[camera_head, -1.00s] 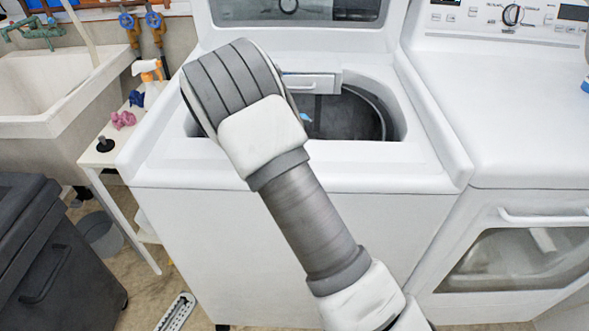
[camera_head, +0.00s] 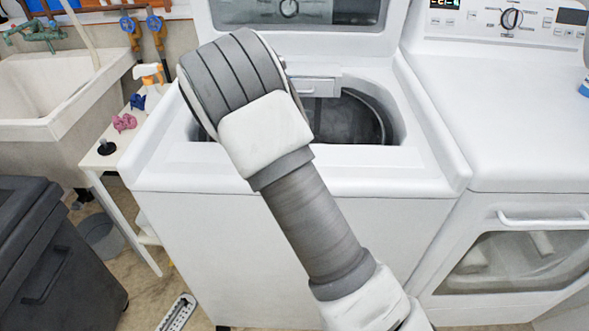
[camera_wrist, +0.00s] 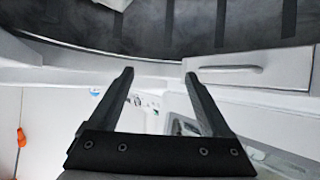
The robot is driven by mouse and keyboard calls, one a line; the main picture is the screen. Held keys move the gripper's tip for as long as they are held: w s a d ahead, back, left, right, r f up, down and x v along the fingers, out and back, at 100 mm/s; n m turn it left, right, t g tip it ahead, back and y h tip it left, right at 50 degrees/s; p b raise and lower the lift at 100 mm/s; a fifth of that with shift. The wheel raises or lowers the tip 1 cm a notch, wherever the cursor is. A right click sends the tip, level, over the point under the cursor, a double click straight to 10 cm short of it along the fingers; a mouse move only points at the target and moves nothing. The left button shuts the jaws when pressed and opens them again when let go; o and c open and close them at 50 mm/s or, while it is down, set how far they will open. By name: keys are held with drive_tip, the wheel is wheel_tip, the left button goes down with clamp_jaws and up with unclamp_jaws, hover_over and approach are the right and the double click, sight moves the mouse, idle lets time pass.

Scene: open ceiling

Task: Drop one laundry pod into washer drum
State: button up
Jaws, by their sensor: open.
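The white top-load washer (camera_head: 300,185) stands open before me. Its dark drum (camera_head: 352,118) shows through the top opening; it also fills the top of the wrist view (camera_wrist: 200,30). My arm covers the left part of the opening and hides my gripper in the head view. In the wrist view my gripper (camera_wrist: 158,75) is open, with nothing between its two dark fingers. A small whitish thing (camera_wrist: 116,4) shows at the top edge of the wrist view, against the drum; I cannot tell whether it is a laundry pod.
A narrow white shelf (camera_head: 97,160) at the left holds a spray bottle, a blue thing (camera_head: 138,102) and a pink thing (camera_head: 124,122). A white dryer (camera_head: 520,130) stands close at right, a sink (camera_head: 45,95) and dark bin (camera_head: 60,255) at left.

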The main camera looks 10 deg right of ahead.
drive_tip(key=s+d+r, duration=0.5)
drive_tip(key=d+r, duration=0.1)
drive_tip(key=d, duration=0.4)
drive_tip(key=shift+s+r+p, duration=0.3)
drive_tip(key=shift+s+p, duration=0.05)
drive_tip(key=shift+d, duration=0.1)
